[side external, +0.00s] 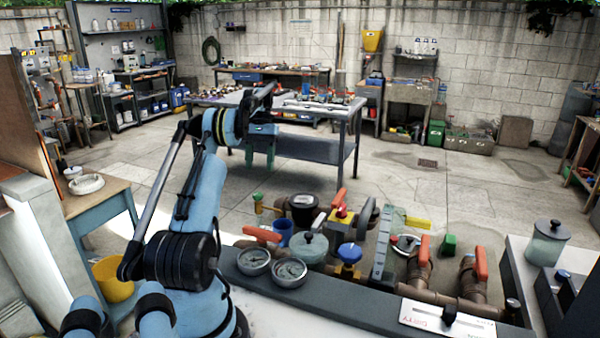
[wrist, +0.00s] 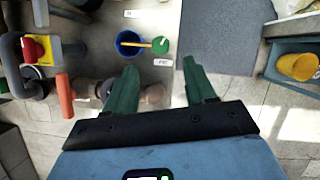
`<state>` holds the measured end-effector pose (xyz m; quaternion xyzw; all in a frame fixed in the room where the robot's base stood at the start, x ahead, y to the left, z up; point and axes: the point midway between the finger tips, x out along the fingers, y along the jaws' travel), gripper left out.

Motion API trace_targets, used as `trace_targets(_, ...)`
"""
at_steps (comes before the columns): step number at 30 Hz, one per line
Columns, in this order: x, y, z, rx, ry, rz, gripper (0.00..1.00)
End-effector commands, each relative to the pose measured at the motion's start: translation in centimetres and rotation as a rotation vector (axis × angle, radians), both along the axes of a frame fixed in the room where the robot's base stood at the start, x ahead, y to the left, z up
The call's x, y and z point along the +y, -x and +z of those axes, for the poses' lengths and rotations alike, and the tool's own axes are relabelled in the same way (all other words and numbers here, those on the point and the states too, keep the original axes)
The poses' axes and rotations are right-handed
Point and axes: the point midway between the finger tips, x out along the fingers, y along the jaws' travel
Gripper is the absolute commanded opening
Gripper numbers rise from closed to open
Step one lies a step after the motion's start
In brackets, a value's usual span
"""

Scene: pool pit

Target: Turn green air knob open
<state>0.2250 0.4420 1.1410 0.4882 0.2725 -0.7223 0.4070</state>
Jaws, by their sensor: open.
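A small green knob (side external: 257,197) sits on a yellow brass stem among the pipe fittings. In the wrist view, the green knob (wrist: 160,45) shows as a round disc beside a blue cup. My gripper (side external: 259,163) hangs above the fittings with its green fingers pointing down. In the wrist view, my gripper (wrist: 161,72) is open and empty. The knob lies just beyond the fingertips in that view, lined up with the gap between them. The fingers do not touch it. How far the knob is turned cannot be told.
The blue cup (side external: 283,232) stands close to the knob. Red-handled valves (side external: 423,250), gauges (side external: 289,272) and a blue knob (side external: 349,253) crowd the bench to the right. A yellow bucket (side external: 113,278) stands at left. A workbench (side external: 300,145) stands behind my gripper.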

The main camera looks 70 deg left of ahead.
Motion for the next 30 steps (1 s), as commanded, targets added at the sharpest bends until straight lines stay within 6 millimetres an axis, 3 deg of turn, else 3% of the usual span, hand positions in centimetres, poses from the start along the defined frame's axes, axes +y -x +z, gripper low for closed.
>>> trace_targets(5, -1.2, -1.1, 1.0, -0.036, -0.032, -0.304, 0.55)
trace_targets(12, -3.7, -2.5, 2.8, -0.048, -0.052, -0.964, 0.55)
trace_targets(18, -5.4, -2.8, 3.8, -0.012, -0.025, -1.377, 0.55)
trace_targets(25, -5.9, -2.8, 3.9, 0.012, -0.002, -1.537, 0.55)
trace_targets(30, -5.5, -2.2, 2.3, 0.012, -0.002, -1.536, 0.55)
